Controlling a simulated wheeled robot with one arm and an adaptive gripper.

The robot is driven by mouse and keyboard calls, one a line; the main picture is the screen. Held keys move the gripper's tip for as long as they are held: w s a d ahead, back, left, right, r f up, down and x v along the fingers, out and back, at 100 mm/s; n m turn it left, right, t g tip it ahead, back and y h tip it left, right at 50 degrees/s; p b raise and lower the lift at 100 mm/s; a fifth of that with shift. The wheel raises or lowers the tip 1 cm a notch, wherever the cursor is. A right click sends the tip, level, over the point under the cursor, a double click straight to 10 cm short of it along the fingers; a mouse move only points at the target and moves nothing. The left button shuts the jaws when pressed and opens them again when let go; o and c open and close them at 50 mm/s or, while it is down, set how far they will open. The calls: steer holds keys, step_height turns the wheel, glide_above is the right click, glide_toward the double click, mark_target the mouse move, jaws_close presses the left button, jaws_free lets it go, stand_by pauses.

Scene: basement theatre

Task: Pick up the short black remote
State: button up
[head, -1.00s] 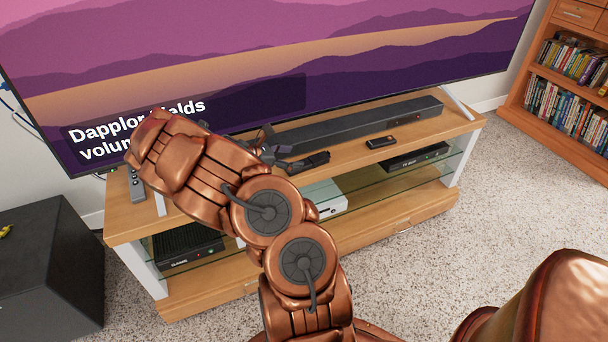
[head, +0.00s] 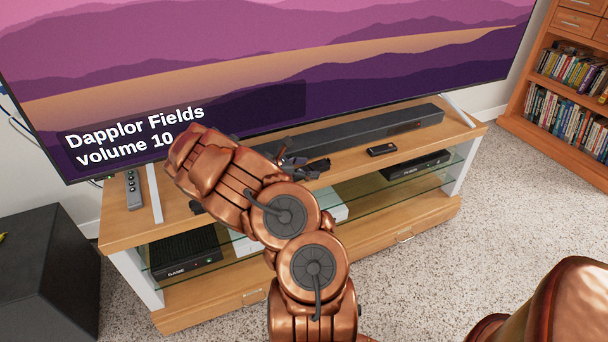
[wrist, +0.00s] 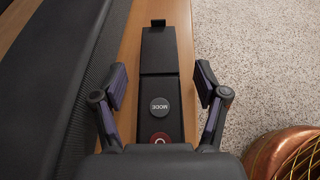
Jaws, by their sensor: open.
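The short black remote (head: 382,149) lies on the wooden top of the TV stand, in front of the soundbar, in the head view. In the wrist view a black remote (wrist: 160,62) with a grey MODE button and a red button lies lengthwise between the fingers; its near end is hidden by my gripper body. My gripper (wrist: 160,88) is open, one finger on each side of it in the picture, with nothing held. In the head view my gripper (head: 318,166) is left of the short remote, over the stand, partly hidden by my arm.
The soundbar (head: 350,130) runs behind, below the large TV (head: 400,60). A longer grey remote (head: 133,190) lies at the stand's left end. Boxes sit on the glass shelf (head: 355,193) below. A black cabinet (head: 45,265) stands left, a bookcase (head: 560,120) right. Carpet lies in front.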

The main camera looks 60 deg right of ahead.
steer(key=shift+s+d+f, duration=0.2)
steer(key=shift+d, duration=0.15)
steer(key=shift+c, duration=0.3)
steer(key=c, duration=1.2)
